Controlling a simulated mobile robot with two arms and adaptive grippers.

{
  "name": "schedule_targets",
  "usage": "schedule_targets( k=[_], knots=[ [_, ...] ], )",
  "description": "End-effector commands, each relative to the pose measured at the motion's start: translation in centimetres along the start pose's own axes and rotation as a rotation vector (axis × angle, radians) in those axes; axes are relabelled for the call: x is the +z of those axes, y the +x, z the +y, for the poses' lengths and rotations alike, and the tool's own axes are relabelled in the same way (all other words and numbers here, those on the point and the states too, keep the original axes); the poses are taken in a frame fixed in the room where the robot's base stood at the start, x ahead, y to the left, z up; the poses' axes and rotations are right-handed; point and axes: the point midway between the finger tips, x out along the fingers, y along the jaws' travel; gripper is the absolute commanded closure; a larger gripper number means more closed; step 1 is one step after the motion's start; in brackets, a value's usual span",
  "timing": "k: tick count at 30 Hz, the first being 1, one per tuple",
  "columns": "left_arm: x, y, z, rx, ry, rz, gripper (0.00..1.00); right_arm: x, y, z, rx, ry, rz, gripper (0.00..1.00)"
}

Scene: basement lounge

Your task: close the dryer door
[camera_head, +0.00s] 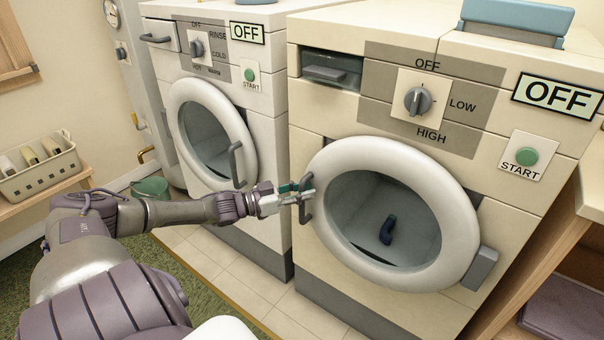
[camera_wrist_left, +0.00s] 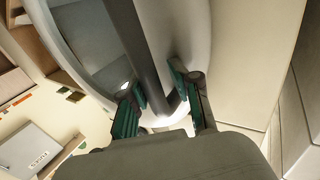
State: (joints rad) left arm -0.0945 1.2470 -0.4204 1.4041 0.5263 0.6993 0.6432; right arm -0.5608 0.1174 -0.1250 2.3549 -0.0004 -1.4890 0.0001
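The dryer (camera_head: 318,105) is the cream machine on the right, with an OFF/LOW/HIGH dial. Its round white door (camera_head: 345,160) stands in front of the opening, close to the front panel. A hinge block (camera_head: 480,268) is at its right. I cannot tell exactly how wide any gap is. A dark handle (camera_head: 306,208) is on the door's left edge; it also shows in the left wrist view (camera_wrist_left: 146,60). My left gripper (camera_head: 303,190) is at this handle, its green-padded fingers (camera_wrist_left: 157,85) apart on either side of the bar. My right gripper is out of view.
A washer (camera_head: 270,130) with its own round door (camera_head: 183,95) stands left of the dryer. A dark object (camera_head: 388,230) shows through the dryer door. A wooden shelf (camera_head: 590,185) borders the right side. A basket (camera_head: 40,175) sits on a bench at left. Tiled floor is in front.

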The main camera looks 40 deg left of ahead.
Motion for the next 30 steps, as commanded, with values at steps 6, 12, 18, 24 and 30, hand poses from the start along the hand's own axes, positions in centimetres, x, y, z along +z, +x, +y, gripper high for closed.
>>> schedule_targets(
  k=[6, 12, 18, 24, 30],
  knots=[
    [0.0, 0.1, 0.1, 0.002, -0.001, 0.001, 0.71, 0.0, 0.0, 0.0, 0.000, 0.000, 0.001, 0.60],
    [0.1, 0.0, 0.2, 0.004, -0.002, 0.000, 0.71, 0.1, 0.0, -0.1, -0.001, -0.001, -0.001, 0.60],
    [0.3, -1.2, 0.2, 0.004, -0.002, -0.006, 0.71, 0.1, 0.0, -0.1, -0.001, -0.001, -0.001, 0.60],
    [0.4, -3.9, 0.2, 0.005, -0.003, -0.010, 0.71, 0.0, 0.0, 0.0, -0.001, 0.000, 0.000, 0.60],
    [0.3, -6.5, 0.2, 0.006, -0.002, -0.008, 0.71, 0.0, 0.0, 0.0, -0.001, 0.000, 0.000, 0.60]
  ],
)
